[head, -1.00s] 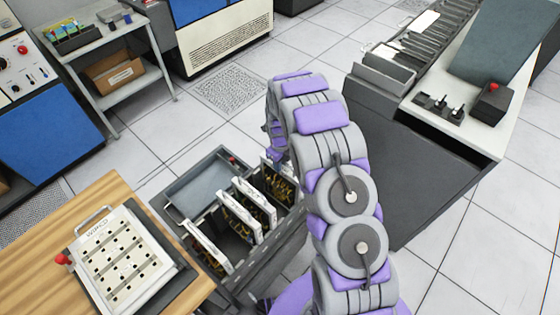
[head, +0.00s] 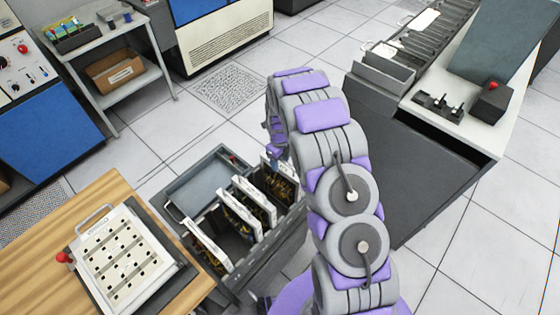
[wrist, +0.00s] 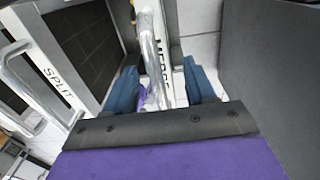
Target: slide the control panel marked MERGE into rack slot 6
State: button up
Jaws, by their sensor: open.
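In the wrist view a narrow white panel (wrist: 166,45) with a metal bar handle (wrist: 149,62) stands between my two blue fingers; its partly covered lettering looks like MERGE. My gripper (wrist: 160,72) is open, one finger on each side of the handle, with gaps visible. In the head view my gripper (head: 276,158) is low over the back right of the dark rack (head: 252,268), partly hidden by my arm. The panel marked SPLIT (wrist: 52,78) is to the left in the wrist view. Slot numbers cannot be read.
Several white-edged panels (head: 238,214) stand in the rack, with a grey tray (head: 205,182) behind them. A wooden table (head: 105,190) holding a plugboard (head: 122,255) is at left. A dark desk (head: 420,185) is close to my arm's right. Open floor lies behind the rack.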

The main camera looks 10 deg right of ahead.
notch_tip(320, 180, up, 16)
jog(key=p, duration=0.2)
jog(key=shift+w+r+p, duration=0.15)
jog(key=shift+p, duration=0.25)
jog(key=s+d+r+n, duration=0.1)
jog(key=s+r+n, duration=1.35)
jog(key=s, duration=0.55)
jog(key=s+r+n, duration=0.1)
jog(key=s+n, duration=0.6)
jog(key=s, duration=0.4)
jog(key=s+a+r+n+g, duration=0.1)
jog(key=s+r+n, duration=0.1)
jog(key=s+n, duration=0.5)
jog(key=s, duration=0.4)
jog(key=shift+s+r+g, duration=0.25)
jog(key=shift+s+g, duration=0.05)
